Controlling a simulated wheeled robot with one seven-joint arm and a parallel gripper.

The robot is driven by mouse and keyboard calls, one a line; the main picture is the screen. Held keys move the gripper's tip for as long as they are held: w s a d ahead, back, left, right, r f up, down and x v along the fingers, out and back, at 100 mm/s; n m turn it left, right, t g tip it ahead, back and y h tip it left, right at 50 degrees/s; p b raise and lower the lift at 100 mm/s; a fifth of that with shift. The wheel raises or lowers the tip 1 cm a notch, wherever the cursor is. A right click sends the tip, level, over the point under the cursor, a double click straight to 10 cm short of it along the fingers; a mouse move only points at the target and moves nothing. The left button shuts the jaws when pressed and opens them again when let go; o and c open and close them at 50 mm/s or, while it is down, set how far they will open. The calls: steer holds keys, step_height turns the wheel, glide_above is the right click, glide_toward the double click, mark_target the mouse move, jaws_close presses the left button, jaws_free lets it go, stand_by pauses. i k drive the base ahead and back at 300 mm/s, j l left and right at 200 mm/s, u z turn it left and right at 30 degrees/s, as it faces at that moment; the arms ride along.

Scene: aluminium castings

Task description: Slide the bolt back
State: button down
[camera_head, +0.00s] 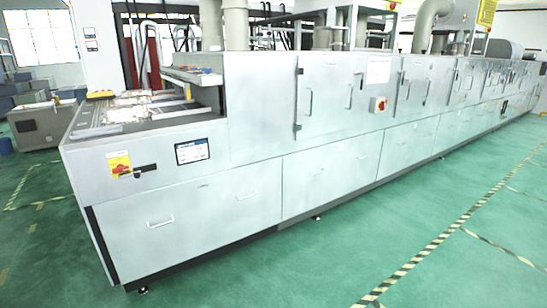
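A small dark horizontal bar (145,168) sits on the near left end of the long machine's front panel. It looks like a bolt, but it is too small to tell how far it is slid. It is just right of a yellow plate with a red part (120,165), and left of a small dark screen (192,151). My gripper is not in view.
The long silver machine (255,110) runs from the near left to the far right, with handled doors and drawers. A red switch box (378,104) juts from its front. The green floor (400,215) before it is clear, marked with yellow-black tape (430,247). A grey bin (45,125) stands at left.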

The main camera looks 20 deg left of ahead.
mark_target(136, 173)
steer(key=i+j+u, duration=0.55)
steer(key=u, duration=0.15)
steer(key=i+j+u, duration=0.45)
steer(key=j, duration=0.2)
steer(key=i+j+u, duration=0.15)
steer(key=j, duration=0.2)
steer(key=i+j, duration=0.1)
steer(key=i, duration=0.3)
steer(key=i+j, duration=0.1)
steer(key=i, duration=0.3)
steer(key=i+j+z, duration=0.1)
steer(key=i, duration=0.35)
